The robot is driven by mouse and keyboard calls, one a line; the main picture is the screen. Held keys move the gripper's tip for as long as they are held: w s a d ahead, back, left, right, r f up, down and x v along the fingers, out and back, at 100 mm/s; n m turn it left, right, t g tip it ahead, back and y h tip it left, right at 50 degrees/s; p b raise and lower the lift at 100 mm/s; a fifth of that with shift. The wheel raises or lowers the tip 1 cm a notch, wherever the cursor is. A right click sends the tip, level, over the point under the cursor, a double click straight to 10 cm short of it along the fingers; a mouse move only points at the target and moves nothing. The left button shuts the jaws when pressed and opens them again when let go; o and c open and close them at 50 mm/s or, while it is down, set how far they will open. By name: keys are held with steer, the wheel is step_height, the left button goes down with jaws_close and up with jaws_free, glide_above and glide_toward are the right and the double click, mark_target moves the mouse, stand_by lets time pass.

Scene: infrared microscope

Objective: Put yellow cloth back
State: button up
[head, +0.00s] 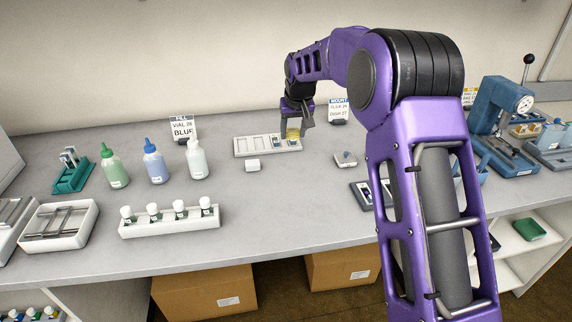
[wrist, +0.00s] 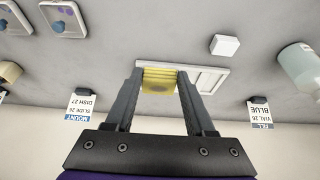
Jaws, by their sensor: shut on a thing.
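My gripper (head: 295,127) is over the right end of a pale slotted tray (head: 241,153) near the back of the bench. Its two fingers are shut on the yellow cloth (head: 293,134), which looks like a small block. In the wrist view, the yellow cloth (wrist: 159,75) shows ridged layers between the fingertips (wrist: 158,72). The tray (wrist: 222,72) lies beyond and to the right of it there. Whether the cloth touches the tray cannot be told. The slot beneath it is hidden by the cloth and fingers.
A small white block (head: 252,165) lies in front of the tray. Green, blue and white bottles (head: 154,163) stand left of it. A white rack of vials (head: 170,222) is at front. Label cards (head: 339,110) stand behind. The bench middle is clear.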

mark_target(292, 165)
step_height(292, 165, down, 10)
steer(key=shift+r, duration=0.15)
stand_by(0.3)
steer(key=shift+f+b, duration=0.25)
steer(key=shift+b, duration=0.05)
steer(key=o, duration=1.2)
steer(key=shift+r, duration=0.15)
steer(key=shift+r+p, duration=0.25)
steer(key=shift+p, duration=0.1)
steer(key=v, duration=1.1)
steer(key=shift+s+d+r, duration=0.1)
steer(key=shift+s+r, duration=0.05)
steer(key=shift+r, duration=0.2)
